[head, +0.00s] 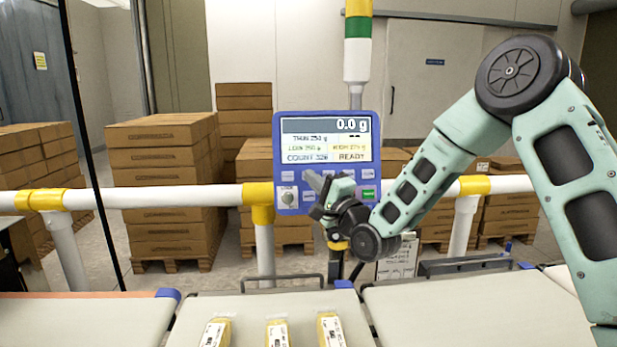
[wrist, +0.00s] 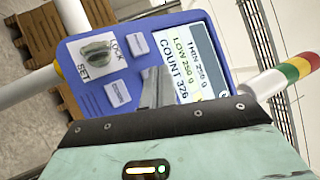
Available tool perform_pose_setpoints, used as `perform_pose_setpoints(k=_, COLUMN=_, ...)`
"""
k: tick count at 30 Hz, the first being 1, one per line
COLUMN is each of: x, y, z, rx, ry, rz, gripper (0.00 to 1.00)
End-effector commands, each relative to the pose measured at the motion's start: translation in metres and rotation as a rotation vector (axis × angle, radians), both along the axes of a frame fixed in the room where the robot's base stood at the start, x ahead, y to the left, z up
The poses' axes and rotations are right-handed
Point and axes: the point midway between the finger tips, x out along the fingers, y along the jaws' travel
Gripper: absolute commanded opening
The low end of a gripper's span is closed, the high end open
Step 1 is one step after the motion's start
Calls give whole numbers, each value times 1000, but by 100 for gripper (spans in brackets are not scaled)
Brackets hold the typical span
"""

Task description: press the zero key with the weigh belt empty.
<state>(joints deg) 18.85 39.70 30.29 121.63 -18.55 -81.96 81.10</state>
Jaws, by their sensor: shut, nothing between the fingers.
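The blue control panel (head: 328,118) stands behind the belts. Its screen (head: 325,140) reads 0.0 g, COUNT 326 and READY. Below are rows of small pale keys (head: 286,176), a green key (head: 368,194) and a LOCK/SET key switch (head: 288,198). I cannot read which key is zero. My gripper (head: 320,182) is shut and empty, its tips in front of the panel's keys and hiding some. In the wrist view the shut fingers (wrist: 155,86) cover the area beside two pale keys (wrist: 137,43); contact cannot be told. The middle belt (head: 262,305) carries three yellow packs (head: 277,333) at its near end.
A white rail with yellow joints (head: 150,196) runs behind the belts at panel height. A signal column (head: 358,45) rises behind the panel. Left belt (head: 80,315) and right belt (head: 465,305) look bare. Stacked cartons (head: 160,190) stand beyond the rail.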

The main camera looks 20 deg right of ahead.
Motion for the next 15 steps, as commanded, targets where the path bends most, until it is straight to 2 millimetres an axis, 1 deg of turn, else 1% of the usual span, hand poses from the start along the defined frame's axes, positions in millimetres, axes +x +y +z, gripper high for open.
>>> perform_pose_setpoints(k=5, x=-7, y=1, z=2, rx=-1, ry=-1, rz=0, gripper=0)
perform_pose_setpoints(k=15, x=-9, y=2, z=3, rx=-1, ry=-1, rz=0, gripper=0)
